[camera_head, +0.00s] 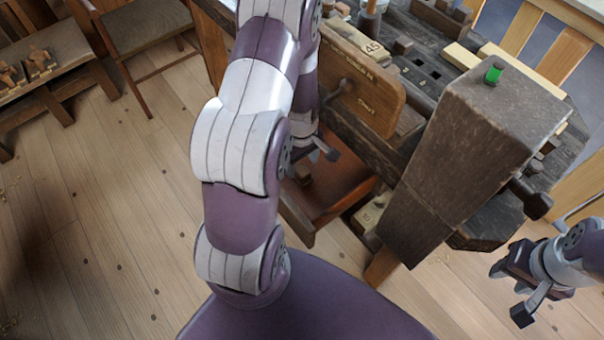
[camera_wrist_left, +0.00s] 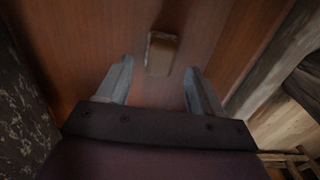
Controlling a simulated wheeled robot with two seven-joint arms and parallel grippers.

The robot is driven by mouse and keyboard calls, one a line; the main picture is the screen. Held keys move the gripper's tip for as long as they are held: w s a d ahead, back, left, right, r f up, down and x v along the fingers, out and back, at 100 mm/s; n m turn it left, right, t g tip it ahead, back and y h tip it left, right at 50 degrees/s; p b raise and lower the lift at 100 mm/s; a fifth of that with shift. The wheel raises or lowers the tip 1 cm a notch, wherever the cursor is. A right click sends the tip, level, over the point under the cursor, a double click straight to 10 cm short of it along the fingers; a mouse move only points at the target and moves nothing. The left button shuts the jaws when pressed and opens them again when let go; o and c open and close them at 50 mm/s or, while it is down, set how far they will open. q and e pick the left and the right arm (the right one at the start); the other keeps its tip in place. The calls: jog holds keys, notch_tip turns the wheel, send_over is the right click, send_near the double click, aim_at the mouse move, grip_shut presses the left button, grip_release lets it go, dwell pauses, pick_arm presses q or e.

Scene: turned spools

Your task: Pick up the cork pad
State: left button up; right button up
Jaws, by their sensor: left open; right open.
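A small tan-brown block, which looks like the cork pad (camera_wrist_left: 162,53), lies on a reddish-brown wooden surface (camera_wrist_left: 90,40) in the left wrist view. In the head view a small brown piece (camera_head: 303,174) on that surface, partly hidden by my arm, seems to be the same one. My left gripper (camera_wrist_left: 159,70) is open and empty. The pad appears just beyond its fingertips, roughly centred between them, and not gripped. In the head view this gripper (camera_head: 322,152) is mostly hidden behind my arm. My right gripper (camera_head: 510,292) is open and empty at the lower right, over the floor.
A dark wooden workbench (camera_head: 425,75) stands close by, with a thick upright timber (camera_head: 475,135) carrying a small green object (camera_head: 493,74). A wooden board (camera_head: 362,95) stands beside my left gripper. Chairs (camera_head: 135,30) stand at upper left. The floor at left is clear.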

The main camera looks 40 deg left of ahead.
aim_at(302, 170)
pick_arm(q)
notch_tip(302, 170, down, 4)
jog(key=shift+d+r, duration=0.1)
jog(key=c, duration=1)
notch_tip(302, 170, up, 10)
jog(key=shift+p, duration=0.6)
